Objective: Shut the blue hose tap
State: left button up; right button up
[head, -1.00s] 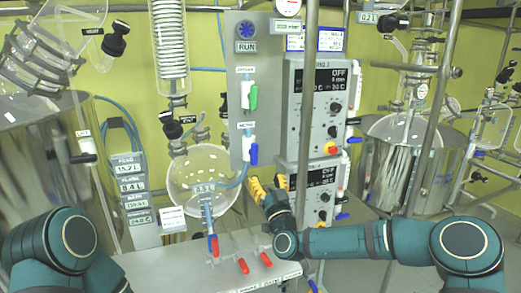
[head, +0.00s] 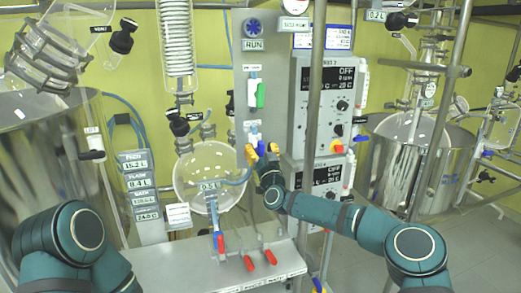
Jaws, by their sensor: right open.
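A blue tap handle (head: 254,135) is on the grey upright panel, below a white label, and points roughly upright. Its lower part is hidden by my right gripper (head: 262,150). The gripper has yellow fingers and is open, with its fingertips just below and around the lower end of the handle in the picture. I cannot tell whether they touch it. A blue hose (head: 239,182) curves from behind the gripper to the round glass vessel (head: 207,172). My left arm is at the lower left, and its gripper is out of view.
A green tap handle (head: 261,95) sits above the blue one. Control boxes (head: 325,105) and a metal pole stand close on the right. Red-handled taps (head: 249,263) are on the bench (head: 180,270) below. A steel vessel (head: 420,165) stands at the right.

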grip_shut()
